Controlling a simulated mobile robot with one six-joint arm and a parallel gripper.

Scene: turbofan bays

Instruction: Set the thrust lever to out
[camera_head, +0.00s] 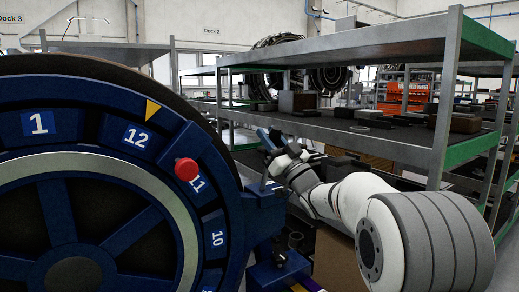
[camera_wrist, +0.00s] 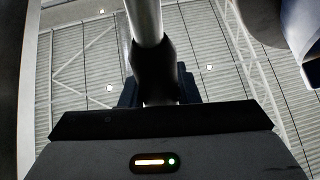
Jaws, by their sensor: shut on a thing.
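The thrust lever shows in the wrist view as a pale metal rod (camera_wrist: 146,22) with a dark grip (camera_wrist: 153,70). My gripper (camera_wrist: 155,92) is shut on the dark grip, with a blue finger on each side. In the head view my gripper (camera_head: 269,142) is right of the large blue wheel, above a blue bracket (camera_head: 265,205). A short grey part of the lever (camera_head: 264,180) seems to rise from this bracket. My gripper hides most of the lever there, so I cannot tell its setting.
The numbered blue wheel (camera_head: 128,112) fills the left, with a red knob (camera_head: 186,169) and a yellow pointer (camera_head: 152,109). A metal shelf rack (camera_head: 440,110) with boxes stands close behind my arm on the right.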

